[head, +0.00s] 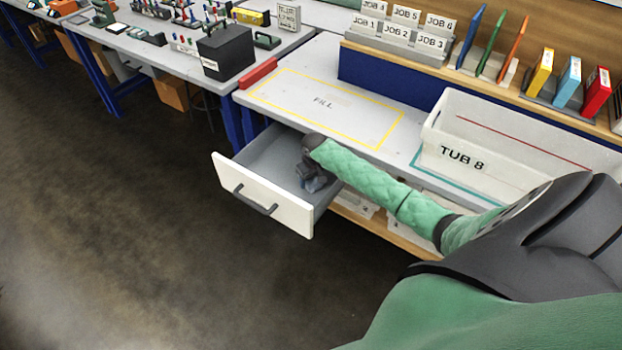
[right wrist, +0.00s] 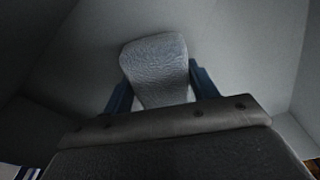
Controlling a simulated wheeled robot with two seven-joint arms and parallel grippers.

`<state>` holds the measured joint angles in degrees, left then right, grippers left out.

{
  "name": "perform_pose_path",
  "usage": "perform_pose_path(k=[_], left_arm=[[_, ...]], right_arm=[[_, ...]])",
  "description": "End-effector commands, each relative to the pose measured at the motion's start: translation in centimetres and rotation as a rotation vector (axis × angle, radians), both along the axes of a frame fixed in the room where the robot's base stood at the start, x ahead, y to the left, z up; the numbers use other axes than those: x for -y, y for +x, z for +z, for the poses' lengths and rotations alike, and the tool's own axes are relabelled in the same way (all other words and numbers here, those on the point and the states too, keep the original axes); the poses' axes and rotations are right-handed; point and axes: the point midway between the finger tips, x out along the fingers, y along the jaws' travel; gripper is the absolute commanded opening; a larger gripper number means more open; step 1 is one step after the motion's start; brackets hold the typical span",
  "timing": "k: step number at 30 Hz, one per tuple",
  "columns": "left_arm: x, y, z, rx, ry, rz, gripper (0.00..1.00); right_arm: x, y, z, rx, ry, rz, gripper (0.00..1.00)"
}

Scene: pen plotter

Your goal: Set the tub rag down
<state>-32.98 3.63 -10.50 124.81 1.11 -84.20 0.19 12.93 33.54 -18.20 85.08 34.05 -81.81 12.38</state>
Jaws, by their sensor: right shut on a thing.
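The tub rag (right wrist: 155,68) is a pale grey, textured cloth in the right wrist view. It sits between the two blue fingers of my right gripper (right wrist: 158,95), which is shut on it. In the head view my right gripper (head: 314,184) is down inside the open drawer (head: 262,150), near the drawer's right side. The rag is hard to make out there, hidden by the gripper. I cannot tell if the rag touches the drawer floor. My left gripper is not in view.
The drawer's white front (head: 262,197) with its dark handle stands pulled out under the bench top. Above it is a yellow-outlined FILL area (head: 323,102), which is empty. A white bin marked TUB 8 (head: 500,150) stands to the right. A red block (head: 258,73) lies at the bench's left edge.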

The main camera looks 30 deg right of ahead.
Motion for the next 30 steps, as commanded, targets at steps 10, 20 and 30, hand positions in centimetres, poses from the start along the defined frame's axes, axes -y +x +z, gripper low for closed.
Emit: perform_pose_path(k=[10, 20, 30], left_arm=[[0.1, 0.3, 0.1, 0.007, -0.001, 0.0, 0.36], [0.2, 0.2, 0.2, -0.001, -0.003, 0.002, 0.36], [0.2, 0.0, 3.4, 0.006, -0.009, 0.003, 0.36]], right_arm=[[0.0, 0.0, -0.2, 0.0, 0.0, 0.0, 0.8], [0.0, 0.0, 0.6, 0.002, 0.0, 0.0, 0.8], [0.0, -0.7, 6.5, 0.003, -0.001, 0.001, 0.8]])
